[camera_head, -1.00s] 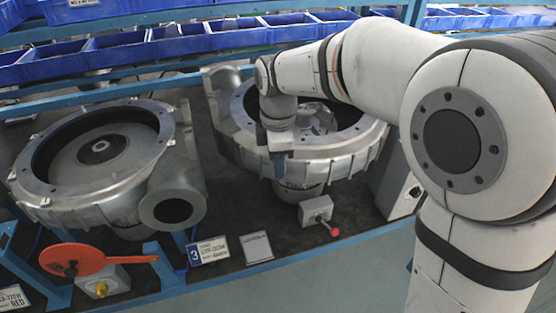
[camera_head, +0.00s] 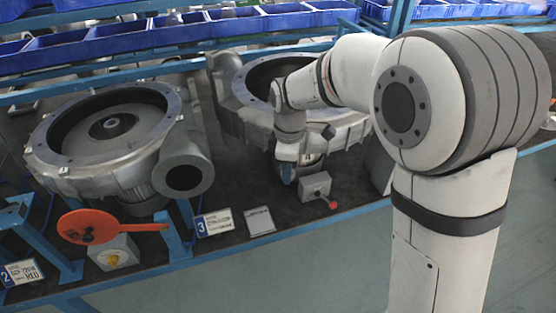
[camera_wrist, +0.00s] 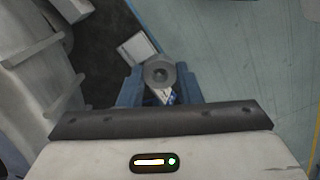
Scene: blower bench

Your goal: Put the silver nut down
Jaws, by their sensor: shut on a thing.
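The silver nut (camera_wrist: 159,72) is a round grey ring with a dark hole, seen between the blue fingertips in the wrist view. My gripper (camera_wrist: 159,84) is shut on it and holds it near the bench's front edge. In the head view my gripper (camera_head: 288,174) hangs in front of the right blower housing, just left of the grey box with the red knob. The nut cannot be made out in the head view. How high it is above the bench is hard to tell.
The right blower housing (camera_head: 240,90) and left blower housing (camera_head: 60,165) stand on the dark bench. A grey box with a red knob (camera_head: 316,187), a white card (camera_head: 260,221), a "3" label (camera_head: 213,223) and an orange paddle (camera_head: 90,227) line the front. Blue bins (camera_head: 120,40) stand behind.

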